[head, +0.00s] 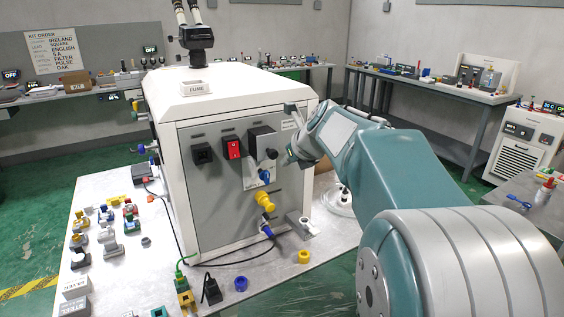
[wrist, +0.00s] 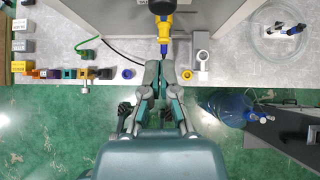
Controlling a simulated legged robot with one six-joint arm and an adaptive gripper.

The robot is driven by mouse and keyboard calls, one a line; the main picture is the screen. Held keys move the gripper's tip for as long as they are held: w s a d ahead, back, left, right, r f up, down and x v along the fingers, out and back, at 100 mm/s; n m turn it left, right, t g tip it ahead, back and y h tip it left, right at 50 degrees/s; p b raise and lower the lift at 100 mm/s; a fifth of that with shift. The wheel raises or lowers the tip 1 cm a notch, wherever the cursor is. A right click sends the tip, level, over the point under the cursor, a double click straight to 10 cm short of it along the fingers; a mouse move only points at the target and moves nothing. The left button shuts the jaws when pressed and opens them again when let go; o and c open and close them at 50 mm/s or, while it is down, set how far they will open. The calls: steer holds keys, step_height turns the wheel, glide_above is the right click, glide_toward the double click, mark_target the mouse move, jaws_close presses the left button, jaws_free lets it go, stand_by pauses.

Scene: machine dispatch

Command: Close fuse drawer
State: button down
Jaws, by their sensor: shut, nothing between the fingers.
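The machine's grey front panel (head: 222,199) faces me in the head view. On it a black box-shaped part (head: 261,139) at the upper right stands out from the panel and looks like the fuse drawer; how far out it is, I cannot tell. A small white sign reading FUSE (head: 195,88) stands on top of the machine. My gripper is at the right side of the panel, close to the black part, partly hidden by my arm in the head view. In the wrist view my gripper (wrist: 163,75) has its fingertips together and empty. I cannot tell whether it touches anything.
A red switch (head: 232,147) and a black socket (head: 202,153) sit left on the panel. A yellow connector (head: 265,201) sticks out below; it also shows in the wrist view (wrist: 162,22). A grey bracket (head: 302,225) and yellow ring (head: 304,257) stand on the table.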

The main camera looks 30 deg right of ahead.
steer(key=d+v, duration=0.2)
steer(key=v, duration=0.6)
steer(key=s+a+f+n+g, duration=0.1)
steer(key=s+a+f+n, duration=0.2)
steer(key=s+a+n, duration=0.5)
steer(key=s+a+f+n+g, duration=0.1)
steer(key=s+a+f+n, duration=0.25)
steer(key=a+n, duration=0.45)
steer(key=s+a+f+n+g, duration=0.1)
steer(key=s+f+n, duration=0.8)
steer(key=n, duration=0.9)
steer(key=shift+s+a+f+n+g+h, duration=0.15)
steer(key=shift+s+a+n+g+h, duration=0.2)
steer(key=shift+s, duration=0.45)
